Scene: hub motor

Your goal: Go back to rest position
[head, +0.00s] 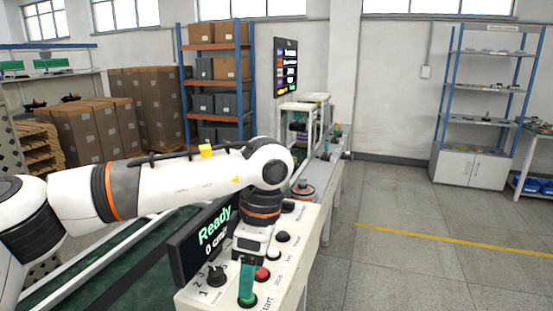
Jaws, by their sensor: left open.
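My left arm comes in from the left and bends down over a white control panel (209,302). My left gripper (247,284), with teal fingers, points down just above the panel's front, by the green start button (249,301). Whether it touches the button cannot be told. I see nothing held in it. My right gripper is not in view.
A dark screen reading "Ready" (204,240) stands beside the arm. A red button (262,273) and black buttons (282,237) are on the panel. A green conveyor (100,270) runs at the left. The floor at the right (430,270) is clear.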

